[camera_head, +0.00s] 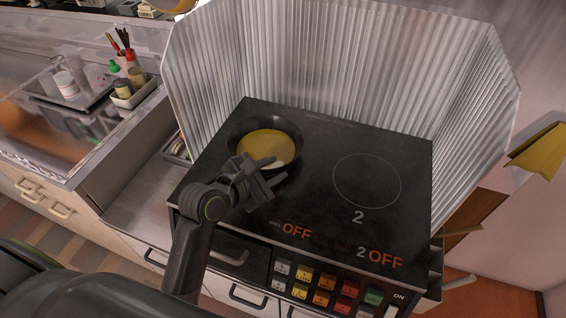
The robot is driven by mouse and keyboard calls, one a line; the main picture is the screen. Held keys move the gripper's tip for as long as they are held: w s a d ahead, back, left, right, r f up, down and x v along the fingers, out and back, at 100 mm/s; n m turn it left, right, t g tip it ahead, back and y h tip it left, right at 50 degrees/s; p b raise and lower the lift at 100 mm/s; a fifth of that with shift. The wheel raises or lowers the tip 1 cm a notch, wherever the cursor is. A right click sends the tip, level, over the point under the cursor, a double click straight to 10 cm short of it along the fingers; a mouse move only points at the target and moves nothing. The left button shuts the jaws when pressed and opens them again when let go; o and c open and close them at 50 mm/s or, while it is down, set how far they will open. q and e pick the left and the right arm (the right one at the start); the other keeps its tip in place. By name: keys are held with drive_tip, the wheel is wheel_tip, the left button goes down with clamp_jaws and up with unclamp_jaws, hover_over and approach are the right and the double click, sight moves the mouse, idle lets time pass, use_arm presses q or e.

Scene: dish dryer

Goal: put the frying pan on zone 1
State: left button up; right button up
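The frying pan (292,131) is black and round, with a yellow layer inside. It is on or just over the left side of the black cooktop (318,137); I cannot tell if it touches the surface. No zone 1 ring shows; the pan and my gripper cover that area. My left gripper (276,170) is at the pan's near edge, with its fingers apart. The pan's handle does not show, and I cannot tell whether anything is between the fingers. My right gripper is not in view.
A corrugated metal splash guard (340,60) stands around the cooktop's back and sides. The ring of zone 2 (367,153) is bare on the right. Coloured buttons (325,283) line the front, and both displays read OFF. A sink counter (75,150) is at left.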

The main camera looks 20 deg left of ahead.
use_arm(q)
drive_tip(key=v, duration=0.7)
drive_tip(key=shift+s+p, duration=0.1)
drive_tip(key=shift+p, duration=0.25)
